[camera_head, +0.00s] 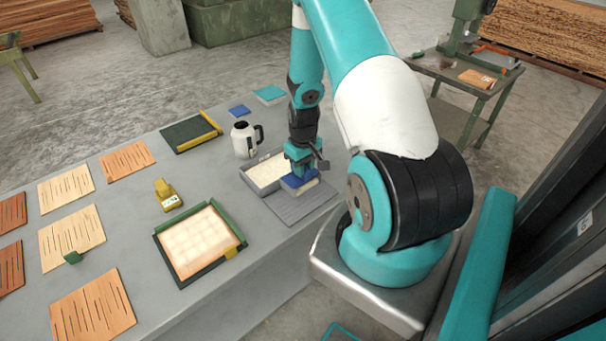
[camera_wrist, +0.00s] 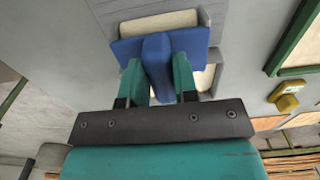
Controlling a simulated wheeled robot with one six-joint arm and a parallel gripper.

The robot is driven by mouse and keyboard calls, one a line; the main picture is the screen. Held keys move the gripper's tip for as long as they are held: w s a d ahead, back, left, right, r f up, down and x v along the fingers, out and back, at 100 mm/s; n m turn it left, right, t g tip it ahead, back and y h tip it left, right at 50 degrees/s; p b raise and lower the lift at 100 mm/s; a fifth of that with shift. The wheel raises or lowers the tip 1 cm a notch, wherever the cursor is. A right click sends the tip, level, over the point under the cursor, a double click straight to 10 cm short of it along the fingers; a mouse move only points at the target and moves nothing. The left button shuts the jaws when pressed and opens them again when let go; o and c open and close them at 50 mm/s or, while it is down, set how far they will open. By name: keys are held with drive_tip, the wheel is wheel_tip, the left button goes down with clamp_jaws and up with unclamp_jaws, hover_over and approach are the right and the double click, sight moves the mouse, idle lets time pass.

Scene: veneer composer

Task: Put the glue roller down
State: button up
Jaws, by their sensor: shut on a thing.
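The glue roller (camera_head: 298,185) has a blue frame and handle with a cream roller. The roller is over the join of tray and ramp. I cannot tell whether it touches them. The fingers hide part of the roller.
A white jug (camera_head: 243,140) stands just behind the tray. A green-framed panel (camera_head: 190,243) and a yellow tool (camera_head: 167,194) lie to the left. Several slotted wood sheets (camera_head: 92,305) cover the bench's left end. Bare bench (camera_head: 225,205) lies between the panel and the tray.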

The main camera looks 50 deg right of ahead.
sight(303, 180)
drive_tip(key=shift+f+p, duration=0.45)
drive_tip(key=shift+f, duration=1.7)
drive_tip(key=shift+s+a+f+b, duration=0.1)
drive_tip(key=shift+s+f+b, duration=0.05)
drive_tip(key=shift+f+b, duration=0.5)
clamp_jaws()
drive_tip(key=o, duration=0.9)
unclamp_jaws()
drive_tip(key=shift+f, duration=0.1)
drive_tip(key=shift+o, duration=0.4)
